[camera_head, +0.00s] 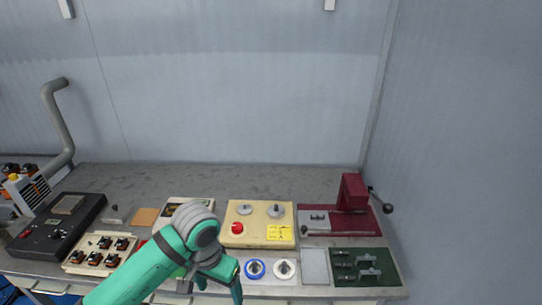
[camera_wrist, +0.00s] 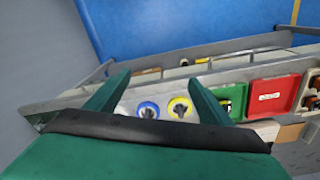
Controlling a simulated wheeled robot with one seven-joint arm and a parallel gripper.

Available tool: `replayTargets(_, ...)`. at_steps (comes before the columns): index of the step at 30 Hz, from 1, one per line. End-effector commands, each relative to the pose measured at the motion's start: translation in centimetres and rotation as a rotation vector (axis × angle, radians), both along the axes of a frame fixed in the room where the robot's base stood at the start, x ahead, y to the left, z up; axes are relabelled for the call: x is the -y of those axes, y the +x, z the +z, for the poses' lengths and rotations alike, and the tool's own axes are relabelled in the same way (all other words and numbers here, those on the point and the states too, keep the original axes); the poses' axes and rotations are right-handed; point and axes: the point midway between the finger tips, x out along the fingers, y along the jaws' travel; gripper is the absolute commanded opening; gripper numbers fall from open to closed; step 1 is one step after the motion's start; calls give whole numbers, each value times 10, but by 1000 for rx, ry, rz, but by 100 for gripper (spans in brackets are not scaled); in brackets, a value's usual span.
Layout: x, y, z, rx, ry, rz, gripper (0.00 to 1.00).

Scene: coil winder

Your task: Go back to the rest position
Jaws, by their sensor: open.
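My green arm reaches in from the bottom of the head view, with my gripper (camera_head: 212,286) pointing down near the bench's front edge. In the wrist view my gripper (camera_wrist: 158,92) has its two green fingers spread apart, with nothing held between them. A blue-rimmed spool (camera_wrist: 148,109) and a yellow-rimmed spool (camera_wrist: 180,107) show beyond and between the fingers. In the head view the blue-rimmed spool (camera_head: 255,268) sits just right of my gripper. My forearm hides part of the bench.
The grey bench (camera_head: 225,178) carries a cream box with a red button (camera_head: 258,236), a maroon press (camera_head: 354,194), a dark green tray (camera_head: 388,275), a black panel (camera_head: 50,236) and a cream tray of dark parts (camera_head: 88,262). Walls stand behind and right. The bench's rear strip is clear.

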Motion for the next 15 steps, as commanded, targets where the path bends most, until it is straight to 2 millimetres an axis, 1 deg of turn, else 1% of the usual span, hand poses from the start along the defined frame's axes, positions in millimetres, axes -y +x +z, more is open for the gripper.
replayTargets(1,9,4,-1,16,-20,-8,75)
replayTargets(5,29,14,-2,59,-73,-22,75)
replayTargets(11,71,33,-1,144,-178,-48,75)
replayTargets(14,97,44,2,198,-247,-62,75)
replayTargets(15,110,49,4,223,-279,-68,75)
